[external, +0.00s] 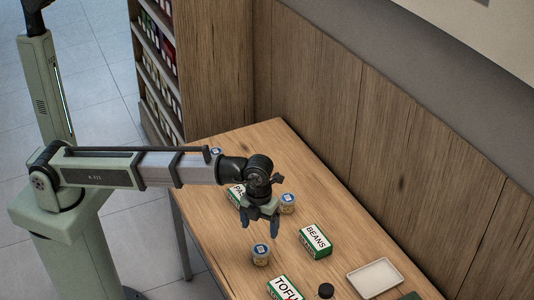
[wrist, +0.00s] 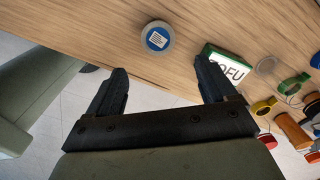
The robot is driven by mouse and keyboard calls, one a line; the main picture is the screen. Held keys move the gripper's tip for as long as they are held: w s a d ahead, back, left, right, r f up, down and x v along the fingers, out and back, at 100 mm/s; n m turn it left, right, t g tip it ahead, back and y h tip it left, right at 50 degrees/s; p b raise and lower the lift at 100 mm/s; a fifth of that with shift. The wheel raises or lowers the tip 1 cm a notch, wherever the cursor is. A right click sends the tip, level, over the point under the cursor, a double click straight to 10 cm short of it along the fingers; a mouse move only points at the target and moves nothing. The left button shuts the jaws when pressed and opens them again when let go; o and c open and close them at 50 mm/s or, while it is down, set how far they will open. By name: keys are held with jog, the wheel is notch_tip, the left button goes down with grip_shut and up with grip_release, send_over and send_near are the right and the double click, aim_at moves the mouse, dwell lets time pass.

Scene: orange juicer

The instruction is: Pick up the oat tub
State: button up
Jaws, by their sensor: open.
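Several small round tubs with blue-marked lids stand on the wooden table; their labels are too small to read, so I cannot tell which is the oat tub. In the external view one tub (external: 261,255) is nearest the front edge, another (external: 287,203) is to the right of my gripper, and one (external: 215,152) is at the far end. My gripper (external: 260,226) is open, empty and pointing down above the table. In the wrist view one tub (wrist: 158,37) lies ahead of and between the open fingers (wrist: 160,65), apart from them.
A TOFU box (external: 285,289) is near the front tub and also shows in the wrist view (wrist: 227,66). A BEANS box (external: 315,241), another box (external: 236,195) partly behind my gripper, a white tray (external: 374,278) and a dark-capped bottle (external: 326,291) share the table. A wooden wall backs it.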

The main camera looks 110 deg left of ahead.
aim_at(261, 249)
jog(key=shift+a+f, duration=0.15)
jog(key=shift+f, duration=3.35)
jog(key=shift+a+f, duration=0.15)
jog(key=shift+f, duration=3.3)
jog(key=shift+c, duration=0.2)
jog(key=c, duration=0.9)
